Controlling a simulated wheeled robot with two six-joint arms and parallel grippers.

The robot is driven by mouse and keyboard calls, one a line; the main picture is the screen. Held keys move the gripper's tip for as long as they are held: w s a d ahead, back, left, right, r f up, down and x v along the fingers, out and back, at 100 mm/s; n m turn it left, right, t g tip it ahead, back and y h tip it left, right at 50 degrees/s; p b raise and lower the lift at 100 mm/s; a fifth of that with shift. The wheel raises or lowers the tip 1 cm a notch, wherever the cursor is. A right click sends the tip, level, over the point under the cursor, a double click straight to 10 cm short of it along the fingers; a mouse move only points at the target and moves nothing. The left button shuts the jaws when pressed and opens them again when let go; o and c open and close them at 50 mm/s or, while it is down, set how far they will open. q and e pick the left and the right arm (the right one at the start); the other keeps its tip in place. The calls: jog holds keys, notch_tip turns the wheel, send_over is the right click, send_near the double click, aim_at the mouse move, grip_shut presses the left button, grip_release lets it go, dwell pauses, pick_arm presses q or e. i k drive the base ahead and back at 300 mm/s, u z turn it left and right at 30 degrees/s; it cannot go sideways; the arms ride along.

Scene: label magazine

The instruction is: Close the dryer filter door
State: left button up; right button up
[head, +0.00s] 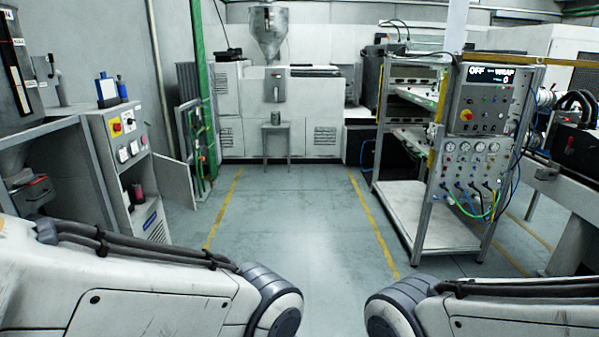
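A grey-white cabinet (126,160) with a red emergency stop and several dials stands at the left. A white door panel (173,180) stands out from its far side, low down, and looks swung open. It appears to be the dryer filter door, though no label on it is readable. Part of its lower edge is near the floor. Both of my arms reach in from the bottom corners, far from the door. Neither gripper is in view.
A clear floor lane (285,220) with yellow lines runs ahead. A hopper machine (232,110) and a small stool (276,129) stand at the back. A metal rack (422,215) with a gauge panel (484,100) stands at the right. Green posts (203,75) rise behind the door.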

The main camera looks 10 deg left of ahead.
aim_at(173, 177)
jog(key=z, duration=0.2)
jog(key=i, duration=4.05)
jog(key=u, duration=0.8)
jog(key=i, duration=1.35)
jog(key=u, duration=1.65)
jog(key=i, duration=0.95)
jog(key=u, duration=0.55)
